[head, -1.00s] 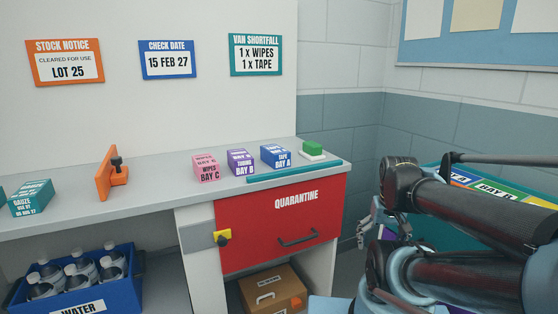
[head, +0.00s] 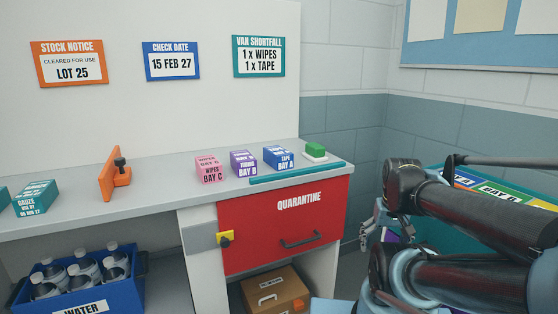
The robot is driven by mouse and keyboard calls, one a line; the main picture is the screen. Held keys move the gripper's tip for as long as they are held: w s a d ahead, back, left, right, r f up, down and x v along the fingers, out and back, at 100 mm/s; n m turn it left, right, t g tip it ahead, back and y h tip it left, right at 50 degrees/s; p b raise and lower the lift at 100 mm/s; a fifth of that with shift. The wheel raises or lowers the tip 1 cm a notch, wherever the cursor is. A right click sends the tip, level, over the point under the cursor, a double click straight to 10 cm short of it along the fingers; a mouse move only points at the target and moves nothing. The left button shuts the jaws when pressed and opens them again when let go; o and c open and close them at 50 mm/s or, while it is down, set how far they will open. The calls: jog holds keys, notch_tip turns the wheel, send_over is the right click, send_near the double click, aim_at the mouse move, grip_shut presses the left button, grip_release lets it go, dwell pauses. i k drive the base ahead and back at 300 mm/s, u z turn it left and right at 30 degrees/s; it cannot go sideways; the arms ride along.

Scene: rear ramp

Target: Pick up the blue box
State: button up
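The blue box (head: 278,157), marked TAPE BAY A, stands on the grey counter, right of a purple box (head: 243,163) marked TUBING BAY B and a pink box (head: 209,168) marked WIPES BAY C. My gripper (head: 372,236) is at the right, beyond the counter's right end and lower than its top. It is well apart from the blue box. My arm partly hides it, and its fingers are too small to tell whether they are open or shut.
A teal strip (head: 298,173) lies along the counter edge before the blue box. An orange bracket (head: 115,175) stands further left. A teal container (head: 436,232) with coloured bay labels is behind my arm.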

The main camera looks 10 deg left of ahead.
aim_at(280, 159)
jog(key=z, duration=0.4)
jog(key=k, duration=1.65)
jog(key=u, duration=0.45)
jog(key=i, duration=1)
jog(key=z, duration=0.05)
